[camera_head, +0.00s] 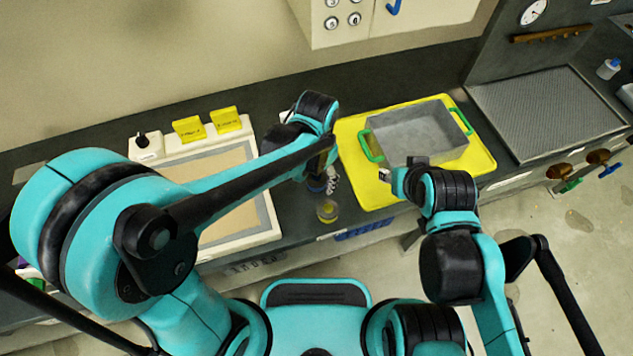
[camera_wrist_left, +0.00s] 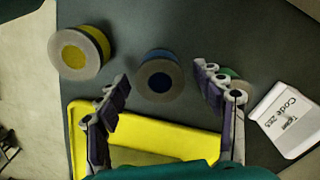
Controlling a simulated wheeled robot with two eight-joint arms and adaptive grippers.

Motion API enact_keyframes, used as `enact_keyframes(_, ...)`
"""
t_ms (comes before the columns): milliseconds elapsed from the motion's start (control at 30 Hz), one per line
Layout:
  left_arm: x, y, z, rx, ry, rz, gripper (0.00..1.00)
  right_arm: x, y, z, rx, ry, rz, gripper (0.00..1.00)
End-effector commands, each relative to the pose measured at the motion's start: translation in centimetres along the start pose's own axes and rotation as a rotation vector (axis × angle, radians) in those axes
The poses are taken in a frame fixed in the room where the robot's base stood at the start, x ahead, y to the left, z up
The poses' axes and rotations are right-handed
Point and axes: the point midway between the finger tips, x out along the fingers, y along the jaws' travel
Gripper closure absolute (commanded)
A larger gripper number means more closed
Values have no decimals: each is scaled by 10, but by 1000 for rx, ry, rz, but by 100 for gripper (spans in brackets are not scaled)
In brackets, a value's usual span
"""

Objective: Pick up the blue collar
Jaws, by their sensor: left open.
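The blue collar (camera_wrist_left: 160,76), a ring with a grey face and blue inside, lies on the dark counter in the left wrist view. My left gripper (camera_wrist_left: 162,84) is open and empty, with its fingers on either side of the collar in the picture; I cannot tell the height gap. In the head view my left gripper (camera_head: 331,182) points down at the counter, left of the yellow mat, and mostly hides the collar. My right gripper (camera_head: 398,182) is over the mat's front edge; its fingers are not clear.
A yellow collar (camera_wrist_left: 80,53) lies to the left and a green one (camera_wrist_left: 229,74) is partly behind the right finger. A white label block (camera_wrist_left: 287,120) lies at right. A yellow mat (camera_head: 365,190) carries a grey bin (camera_head: 418,131) with green handles.

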Motion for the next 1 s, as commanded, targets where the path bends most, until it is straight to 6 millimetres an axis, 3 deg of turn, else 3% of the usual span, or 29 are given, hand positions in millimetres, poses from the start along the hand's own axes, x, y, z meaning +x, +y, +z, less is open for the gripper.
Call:
enact_keyframes(67, 9, 0, 0, -1, 0, 0, 32, 4, 0, 3, 0, 0, 0, 60)
enact_keyframes(267, 8, 0, 0, -1, 0, 0, 32, 3, 0, 2, 0, 0, 0, 60)
enact_keyframes(500, 8, 0, 0, -1, 0, 0, 92, 3, 0, 2, 0, 0, 0, 60)
enact_keyframes(833, 6, 0, 0, -1, 0, 0, 92, 2, 0, 1, 0, 0, 0, 60)
enact_keyframes(1000, -8, 0, 0, -1, 0, 0, 92, -5, 0, -3, 0, 0, 0, 60)
